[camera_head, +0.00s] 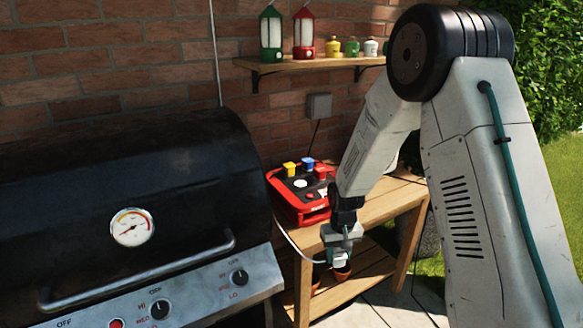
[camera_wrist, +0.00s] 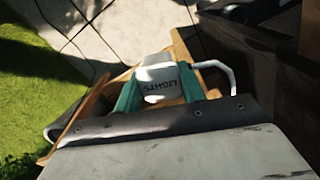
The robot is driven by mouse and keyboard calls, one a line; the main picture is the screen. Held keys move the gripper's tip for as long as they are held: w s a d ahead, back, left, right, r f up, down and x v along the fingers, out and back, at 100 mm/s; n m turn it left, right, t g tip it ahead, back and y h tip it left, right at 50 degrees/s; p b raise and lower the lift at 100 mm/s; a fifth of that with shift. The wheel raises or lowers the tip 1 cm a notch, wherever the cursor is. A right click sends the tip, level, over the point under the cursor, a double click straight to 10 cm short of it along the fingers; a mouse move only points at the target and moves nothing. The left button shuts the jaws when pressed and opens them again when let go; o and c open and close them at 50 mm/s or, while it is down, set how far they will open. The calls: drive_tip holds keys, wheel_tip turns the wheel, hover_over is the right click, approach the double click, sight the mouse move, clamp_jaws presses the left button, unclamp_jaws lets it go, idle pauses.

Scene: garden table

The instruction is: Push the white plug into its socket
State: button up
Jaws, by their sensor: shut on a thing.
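My gripper (camera_head: 339,254) is shut on the white plug, with the teal fingers on either side of it in the wrist view (camera_wrist: 160,88). The white plug (camera_wrist: 163,80) carries the word "LIGHTS", and a white cable (camera_wrist: 218,68) comes off its side. In the head view the plug (camera_head: 339,259) is small and partly covered by the gripper. The red socket box (camera_head: 301,214) sits on the wooden table, up and left of my gripper. On its top are a yellow, a blue and a red piece and a round white spot (camera_head: 300,183). The plug is apart from the box.
A black grill (camera_head: 130,180) with a handle and knobs fills the left. The wooden table (camera_head: 377,207) is bare to the right of the box. A shelf (camera_head: 310,62) with lanterns and small canisters hangs on the brick wall. Pots stand below the table.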

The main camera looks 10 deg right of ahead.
drive_tip(key=shift+s+d, duration=0.1)
drive_tip(key=shift+s, duration=0.3)
drive_tip(key=shift+a, duration=0.25)
